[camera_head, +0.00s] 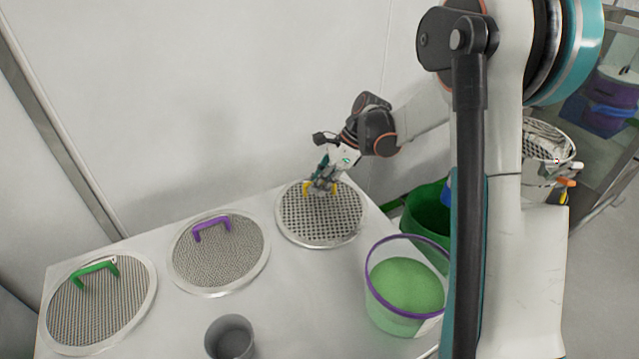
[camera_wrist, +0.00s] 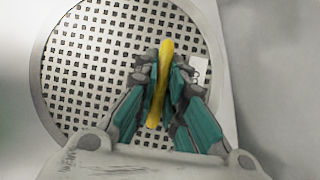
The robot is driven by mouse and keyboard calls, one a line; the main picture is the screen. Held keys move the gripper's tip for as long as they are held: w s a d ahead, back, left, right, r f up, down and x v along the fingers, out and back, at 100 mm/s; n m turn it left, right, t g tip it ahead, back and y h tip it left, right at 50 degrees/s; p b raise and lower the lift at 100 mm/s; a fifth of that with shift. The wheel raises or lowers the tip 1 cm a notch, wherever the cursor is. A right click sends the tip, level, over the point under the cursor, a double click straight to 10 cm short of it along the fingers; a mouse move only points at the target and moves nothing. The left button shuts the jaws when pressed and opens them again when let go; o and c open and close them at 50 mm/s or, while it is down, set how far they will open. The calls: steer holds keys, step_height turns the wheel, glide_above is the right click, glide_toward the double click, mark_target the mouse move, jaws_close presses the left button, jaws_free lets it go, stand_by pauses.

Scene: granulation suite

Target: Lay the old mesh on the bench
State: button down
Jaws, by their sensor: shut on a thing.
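A round coarse mesh (camera_head: 322,229) with a yellow handle is at the back right of the white bench (camera_head: 300,300). My gripper (camera_head: 322,187) is above it and shut on the yellow handle. In the wrist view the yellow handle (camera_wrist: 161,80) stands between the two teal fingers, with the perforated mesh (camera_wrist: 90,75) behind it. The mesh looks flat and lies on or very close to the bench top; I cannot tell whether it touches. Which mesh is the old one is not marked in view.
A mesh with a purple handle (camera_head: 232,256) and one with a green handle (camera_head: 95,305) lie to the left. A grey cup (camera_head: 229,338) and a purple-rimmed tub of green material (camera_head: 403,287) stand in front. A green bin (camera_head: 428,215) is beyond the bench's right edge.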

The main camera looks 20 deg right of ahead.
steer(key=shift+f+b, duration=0.4)
steer(key=shift+f, duration=0.25)
steer(key=c, duration=1.6)
jaws_free()
steer(key=v, duration=1.2)
